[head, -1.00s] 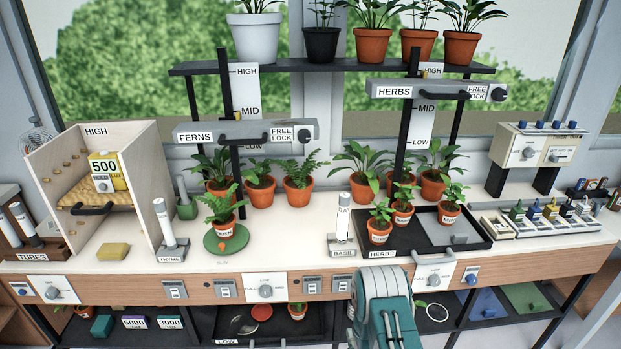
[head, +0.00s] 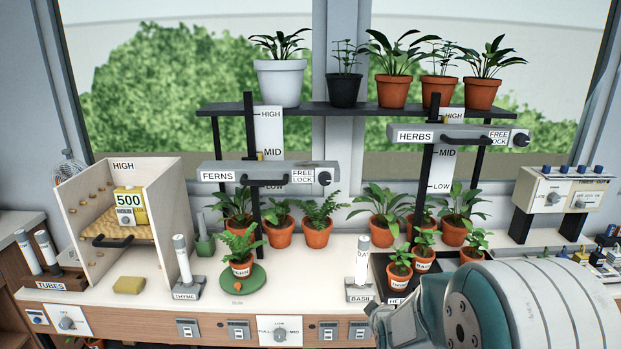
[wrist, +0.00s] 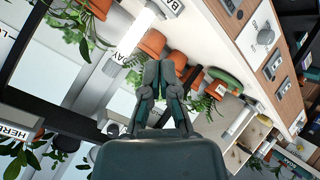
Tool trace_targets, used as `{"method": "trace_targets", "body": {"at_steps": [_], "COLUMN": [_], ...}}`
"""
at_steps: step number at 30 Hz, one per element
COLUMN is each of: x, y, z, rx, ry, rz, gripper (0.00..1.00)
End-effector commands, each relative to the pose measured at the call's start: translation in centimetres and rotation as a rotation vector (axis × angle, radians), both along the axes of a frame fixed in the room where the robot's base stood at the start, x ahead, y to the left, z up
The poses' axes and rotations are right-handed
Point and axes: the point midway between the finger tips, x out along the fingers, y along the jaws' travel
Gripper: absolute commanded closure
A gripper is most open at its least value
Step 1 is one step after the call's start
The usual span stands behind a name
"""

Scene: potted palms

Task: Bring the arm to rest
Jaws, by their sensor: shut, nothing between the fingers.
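My gripper (wrist: 160,72) shows in the wrist view with its grey-teal fingers together and nothing between them. Its tips appear in front of terracotta pots on the bench, apart from them as far as I can tell. In the head view a large teal and grey part of my arm (head: 520,310) fills the lower right and hides part of the herb tray. The gripper itself cannot be made out clearly there.
The white bench (head: 320,255) carries several potted plants, a fern on a green disc (head: 233,282), a yellow sponge (head: 128,284) and an open box (head: 165,200). The FERNS bar (head: 250,172) and HERBS bar (head: 460,137) stand above.

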Motion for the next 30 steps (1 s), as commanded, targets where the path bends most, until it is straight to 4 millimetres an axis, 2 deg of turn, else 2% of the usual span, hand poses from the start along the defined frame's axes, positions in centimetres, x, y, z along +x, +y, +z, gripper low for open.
{"method": "trace_targets", "body": {"at_steps": [1,3,8,15,22,27,30], "x": [-0.9,-2.3,-6.0,-12.9,-20.5,-26.3,-28.8], "y": [0.0,0.0,0.0,0.0,0.1,0.1,0.1], "z": [1.8,3.6,7.2,11.5,14.3,15.4,15.6], "rx": [0.031,0.075,0.173,0.309,0.428,0.503,0.533], "ry": [0.014,0.047,0.123,0.235,0.337,0.408,0.439], "rz": [-0.021,-0.052,-0.131,-0.263,-0.405,-0.515,-0.566], "gripper": [1.00,1.00,1.00,1.00,1.00,1.00,1.00]}}
